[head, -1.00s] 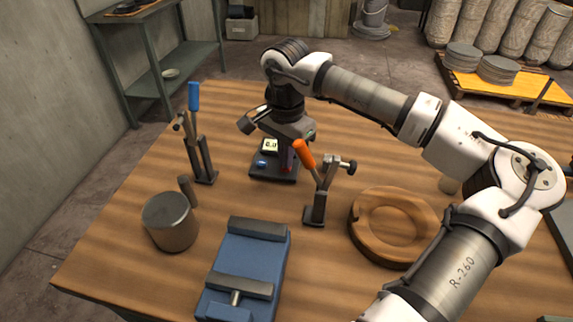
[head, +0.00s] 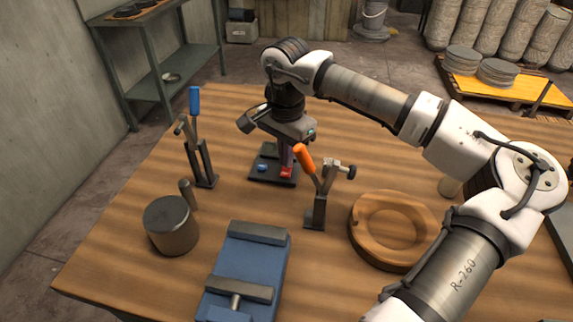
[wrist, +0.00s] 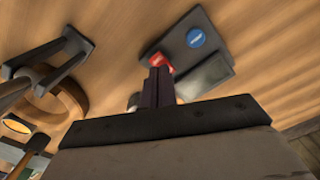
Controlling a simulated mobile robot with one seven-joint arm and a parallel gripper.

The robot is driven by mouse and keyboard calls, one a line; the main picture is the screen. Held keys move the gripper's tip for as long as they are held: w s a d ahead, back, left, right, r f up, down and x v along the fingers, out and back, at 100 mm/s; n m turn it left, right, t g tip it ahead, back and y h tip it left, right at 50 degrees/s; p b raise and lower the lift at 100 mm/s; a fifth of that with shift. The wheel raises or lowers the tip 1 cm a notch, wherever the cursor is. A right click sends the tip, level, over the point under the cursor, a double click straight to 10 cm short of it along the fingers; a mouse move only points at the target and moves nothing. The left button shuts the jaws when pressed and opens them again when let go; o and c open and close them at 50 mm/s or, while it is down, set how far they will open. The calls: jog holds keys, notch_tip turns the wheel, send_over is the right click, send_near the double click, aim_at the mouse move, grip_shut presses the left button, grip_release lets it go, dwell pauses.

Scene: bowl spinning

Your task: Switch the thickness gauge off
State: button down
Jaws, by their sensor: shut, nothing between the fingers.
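The thickness gauge (head: 258,178) is a dark unit on the table with a blue button (head: 262,168) and a red button (head: 286,174). In the wrist view its base (wrist: 172,42) carries the blue button (wrist: 196,37), the red button (wrist: 157,62) and a grey, unlit display (wrist: 206,76). My gripper (head: 287,165) is shut and empty, pointing down at the red button. In the wrist view its fingertips (wrist: 157,72) overlap the button's edge. I cannot tell whether they touch it.
An orange-handled toggle clamp (head: 316,205) stands close in front of the gauge. A blue-handled clamp (head: 203,165) is to the left. A metal cylinder (head: 171,225), a blue vise (head: 246,265) and a round wooden ring (head: 372,245) occupy the front.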

aim_at(286, 171)
jog(key=shift+r+p, duration=1.2)
jog(key=shift+r, duration=1.3)
